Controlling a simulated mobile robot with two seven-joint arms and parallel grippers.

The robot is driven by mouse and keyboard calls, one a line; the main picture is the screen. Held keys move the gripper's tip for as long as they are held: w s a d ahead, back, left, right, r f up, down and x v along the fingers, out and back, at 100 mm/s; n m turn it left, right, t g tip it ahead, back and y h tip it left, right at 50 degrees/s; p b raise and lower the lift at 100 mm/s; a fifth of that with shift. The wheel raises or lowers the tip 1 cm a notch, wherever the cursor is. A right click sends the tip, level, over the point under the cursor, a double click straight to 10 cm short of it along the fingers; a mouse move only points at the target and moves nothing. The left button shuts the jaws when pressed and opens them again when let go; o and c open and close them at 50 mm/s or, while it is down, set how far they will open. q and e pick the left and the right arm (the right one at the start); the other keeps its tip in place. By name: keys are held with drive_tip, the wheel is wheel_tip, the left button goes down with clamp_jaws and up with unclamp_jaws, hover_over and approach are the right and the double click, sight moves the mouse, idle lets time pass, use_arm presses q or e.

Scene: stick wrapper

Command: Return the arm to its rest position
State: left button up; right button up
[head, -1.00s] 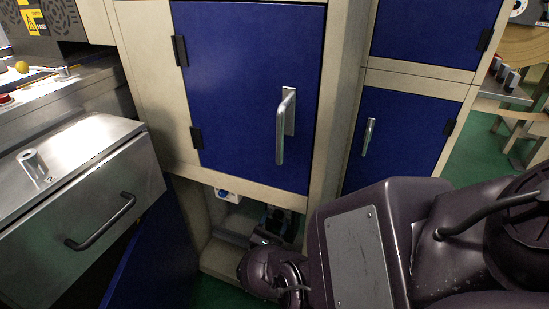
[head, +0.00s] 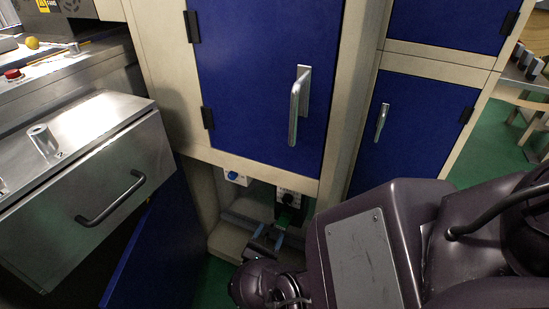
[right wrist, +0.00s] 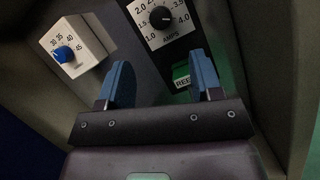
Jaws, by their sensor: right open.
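My right gripper (head: 270,236) is low in the head view, inside the open lower recess of the cabinet. Its two blue fingers stand apart with nothing between them in the right wrist view (right wrist: 161,75). Beyond the fingers are a black AMPS dial (right wrist: 160,17), a green label or switch (right wrist: 181,76) partly hidden by the right finger, and a white box with a blue knob (right wrist: 65,53). The dial (head: 288,199) and the blue-knob box (head: 236,177) also show in the head view. My left gripper is not in view.
A closed blue door (head: 262,80) is above the recess, and an open blue door (head: 165,245) stands at its left. A metal drawer (head: 100,190) juts out at left. Another blue door (head: 420,130) is at right. The recess walls are close around the gripper.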

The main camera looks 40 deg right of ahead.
drive_tip(key=shift+s+a+f, duration=0.1)
drive_tip(key=shift+a, duration=0.3)
